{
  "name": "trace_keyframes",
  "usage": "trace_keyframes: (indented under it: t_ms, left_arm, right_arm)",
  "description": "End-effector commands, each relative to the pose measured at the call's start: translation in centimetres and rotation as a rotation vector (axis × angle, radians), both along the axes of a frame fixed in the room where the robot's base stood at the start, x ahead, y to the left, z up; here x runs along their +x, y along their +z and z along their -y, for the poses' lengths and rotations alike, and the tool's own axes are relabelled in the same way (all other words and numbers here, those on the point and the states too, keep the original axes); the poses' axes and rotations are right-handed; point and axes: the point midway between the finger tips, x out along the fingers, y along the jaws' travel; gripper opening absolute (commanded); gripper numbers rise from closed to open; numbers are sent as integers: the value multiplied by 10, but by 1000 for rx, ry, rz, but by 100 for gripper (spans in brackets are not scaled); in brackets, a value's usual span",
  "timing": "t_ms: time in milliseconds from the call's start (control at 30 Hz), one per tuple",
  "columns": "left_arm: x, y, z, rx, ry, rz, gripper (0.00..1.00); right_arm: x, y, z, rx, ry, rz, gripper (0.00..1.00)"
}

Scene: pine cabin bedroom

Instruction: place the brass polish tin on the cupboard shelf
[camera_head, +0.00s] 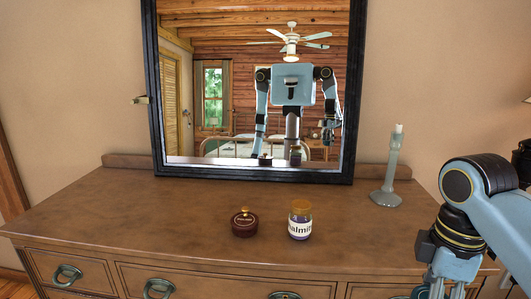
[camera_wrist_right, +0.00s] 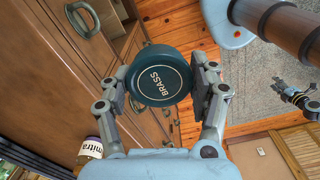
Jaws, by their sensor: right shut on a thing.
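The brass polish tin (camera_wrist_right: 160,82) is a round dark teal tin with "BRASS" on its face, seen in the right wrist view. My right gripper (camera_wrist_right: 163,72) is shut on it, one finger on each side. I make out no cupboard shelf in either view.
A wooden dresser (camera_head: 150,205) holds a dark red lidded pot (camera_head: 244,224), a labelled jar (camera_head: 300,222) and a grey candlestick (camera_head: 387,180). A framed mirror (camera_head: 350,100) stands at its back and reflects me. The dresser top's left side is clear.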

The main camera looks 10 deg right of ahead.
Motion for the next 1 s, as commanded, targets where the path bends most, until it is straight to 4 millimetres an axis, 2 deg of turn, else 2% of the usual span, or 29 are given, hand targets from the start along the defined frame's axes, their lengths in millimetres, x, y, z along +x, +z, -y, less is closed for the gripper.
trace_keyframes:
  t_ms: [33,200,400,500,633,1000]
  left_arm:
    - [-4,-16,0,0,0,-6,40]
    - [-16,-53,0,0,1,-24,40]
    - [-20,-116,0,0,0,-31,40]
    - [-22,-137,0,0,1,-34,40]
    - [-23,-148,0,0,1,-36,40]
    - [-20,-146,1,-1,0,-32,40]
  right_arm:
    - [0,-16,0,0,0,0,21]
    - [0,-53,0,0,0,-2,21]
    - [-2,-120,0,0,0,-12,21]
    - [-2,-142,0,0,0,-15,21]
    - [-3,-154,0,0,0,-17,21]
    - [-3,-151,0,0,0,-17,21]
